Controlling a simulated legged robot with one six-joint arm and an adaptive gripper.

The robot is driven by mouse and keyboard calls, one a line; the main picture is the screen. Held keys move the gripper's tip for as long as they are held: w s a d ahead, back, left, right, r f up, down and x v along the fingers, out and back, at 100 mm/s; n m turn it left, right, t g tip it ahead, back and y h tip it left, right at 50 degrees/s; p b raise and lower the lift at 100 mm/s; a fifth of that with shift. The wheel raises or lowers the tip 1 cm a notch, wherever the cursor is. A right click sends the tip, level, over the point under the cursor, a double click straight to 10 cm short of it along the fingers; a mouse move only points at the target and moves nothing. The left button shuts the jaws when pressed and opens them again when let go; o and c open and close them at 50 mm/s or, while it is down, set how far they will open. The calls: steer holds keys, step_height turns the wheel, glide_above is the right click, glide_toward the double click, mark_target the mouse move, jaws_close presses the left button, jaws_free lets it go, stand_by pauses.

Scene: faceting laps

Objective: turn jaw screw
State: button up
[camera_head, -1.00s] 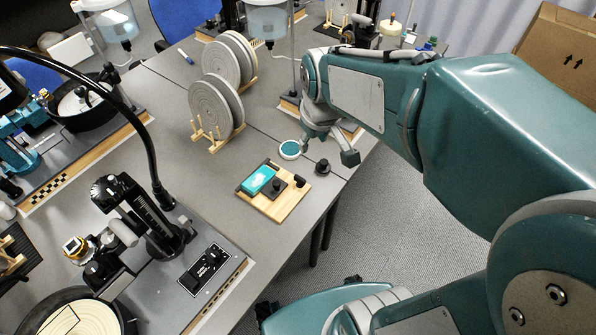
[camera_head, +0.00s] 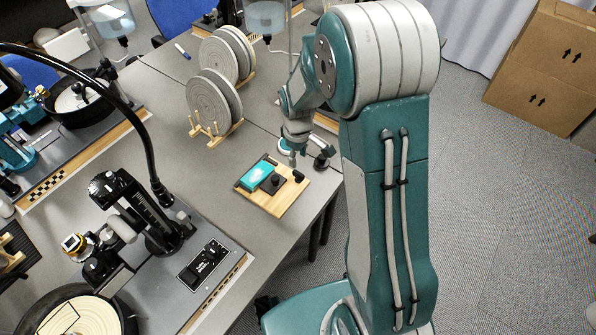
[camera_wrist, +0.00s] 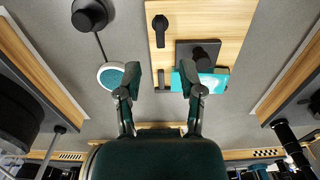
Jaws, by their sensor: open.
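A wooden board (camera_head: 279,201) lies near the table's edge, with a teal block (camera_head: 257,176) and a black jaw piece (camera_head: 272,182) on it. A black knob (camera_head: 298,176) stands at the board's right end. In the wrist view the board (camera_wrist: 225,20) carries the same knob (camera_wrist: 160,24), the jaw piece (camera_wrist: 184,52) with a dark knob on it, and the teal block (camera_wrist: 221,78). My gripper (camera_head: 293,158) is above the table beside the board. In the wrist view my gripper (camera_wrist: 160,76) is open and empty, its right finger partly covering the teal block.
Grey laps (camera_head: 212,105) stand in wooden racks behind. A black machine (camera_head: 150,220) is at front left. Bare table lies left of the board.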

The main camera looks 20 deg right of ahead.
mark_target(298, 173)
step_height(298, 173, down, 8)
steer(key=shift+r, duration=0.25)
jaws_close()
